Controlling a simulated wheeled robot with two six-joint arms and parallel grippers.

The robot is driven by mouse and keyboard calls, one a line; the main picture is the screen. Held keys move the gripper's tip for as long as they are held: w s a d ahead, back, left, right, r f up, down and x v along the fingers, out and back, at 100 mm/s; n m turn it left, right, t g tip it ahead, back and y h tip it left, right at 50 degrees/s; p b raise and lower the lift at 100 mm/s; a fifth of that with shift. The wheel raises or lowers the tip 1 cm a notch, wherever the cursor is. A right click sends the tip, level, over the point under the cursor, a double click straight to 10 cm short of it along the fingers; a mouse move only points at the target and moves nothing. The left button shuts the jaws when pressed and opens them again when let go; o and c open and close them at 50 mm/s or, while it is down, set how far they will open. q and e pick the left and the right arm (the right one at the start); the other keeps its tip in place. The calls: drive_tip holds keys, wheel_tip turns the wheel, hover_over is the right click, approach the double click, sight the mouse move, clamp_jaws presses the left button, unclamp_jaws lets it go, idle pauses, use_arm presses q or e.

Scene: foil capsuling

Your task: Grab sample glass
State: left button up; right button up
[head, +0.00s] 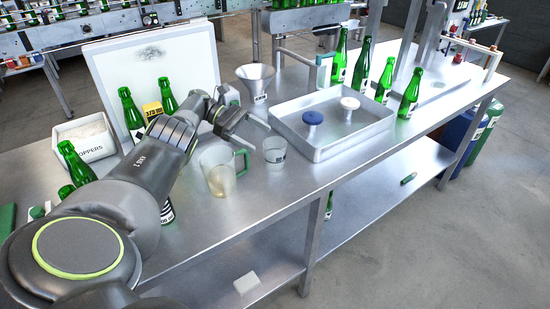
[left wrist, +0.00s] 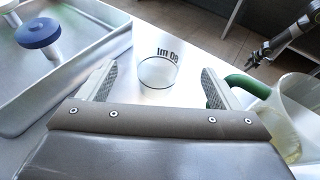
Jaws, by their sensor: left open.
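The sample glass (head: 275,150) is a small clear tumbler standing upright on the steel table, between the jug and the tray. In the left wrist view the glass (left wrist: 158,73), with dark print at its rim, shows in the gap between my finger pads. My left gripper (head: 246,130) is open and empty, above and just left of the glass in the head view. No contact with the glass shows. My right gripper appears small and dark at the upper right of the left wrist view (left wrist: 258,57); its jaw state is unclear.
A jug (head: 218,172) with a green handle stands close beside the glass. A metal tray (head: 340,145) with a blue stopper (head: 312,118) and a white stopper (head: 349,103) lies to the right. A funnel (head: 256,82) stands behind. The table front edge is near.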

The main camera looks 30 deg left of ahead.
sight(275, 146)
use_arm(q)
drive_tip(key=shift+w+d+p, duration=0.1)
drive_tip(key=shift+d+p, duration=0.55)
drive_tip(key=shift+p, duration=0.05)
drive_tip(key=p+x, duration=0.3)
drive_tip(key=x, duration=0.2)
drive_tip(key=shift+d+f, duration=0.1)
drive_tip(key=shift+d, duration=0.1)
drive_tip(key=shift+w+d+f, duration=0.1)
drive_tip(key=shift+f, duration=0.05)
drive_tip(key=c, duration=1.1)
